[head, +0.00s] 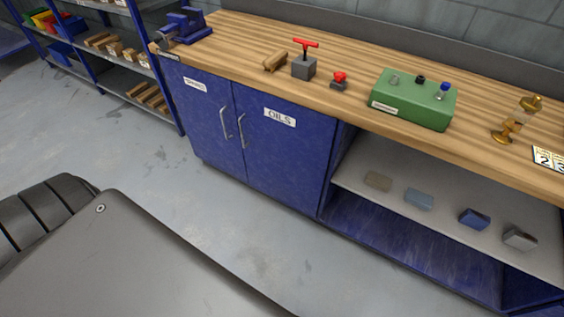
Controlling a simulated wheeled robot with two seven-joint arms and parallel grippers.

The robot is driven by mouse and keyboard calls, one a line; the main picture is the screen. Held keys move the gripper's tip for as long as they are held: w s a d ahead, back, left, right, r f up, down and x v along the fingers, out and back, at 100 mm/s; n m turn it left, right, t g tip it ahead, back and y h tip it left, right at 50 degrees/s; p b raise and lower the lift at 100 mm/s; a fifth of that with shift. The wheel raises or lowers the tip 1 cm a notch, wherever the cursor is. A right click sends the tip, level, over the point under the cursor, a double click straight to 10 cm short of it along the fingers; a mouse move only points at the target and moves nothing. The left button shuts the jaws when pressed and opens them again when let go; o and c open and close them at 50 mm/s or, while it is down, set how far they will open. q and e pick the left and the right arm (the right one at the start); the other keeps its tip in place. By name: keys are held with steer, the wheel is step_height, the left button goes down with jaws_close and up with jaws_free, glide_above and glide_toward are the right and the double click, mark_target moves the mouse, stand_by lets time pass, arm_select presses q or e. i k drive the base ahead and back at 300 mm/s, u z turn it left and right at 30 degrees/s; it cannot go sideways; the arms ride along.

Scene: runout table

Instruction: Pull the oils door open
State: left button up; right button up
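The oils door (284,155) is a blue cabinet door under the workbench, with a white label (279,117) reading OILS. It looks shut, flush with the door beside it. Its silver bar handle (241,131) stands upright near its left edge. The neighbouring blue door (203,122) also looks shut; it has its own label and a handle (225,123) close to the oils handle. Neither of my grippers shows in the head view.
The wooden benchtop (350,104) holds a blue vise (186,26), a red-handled grey block (304,67) and a green box (413,98). An open shelf (446,196) with several small blocks is right of the doors. Grey floor (150,185) before the doors is clear.

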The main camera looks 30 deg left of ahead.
mark_target(287, 146)
steer(key=k, duration=1.25)
steer(key=u, duration=0.65)
steer(key=i, duration=1.7)
steer(key=z, duration=0.7)
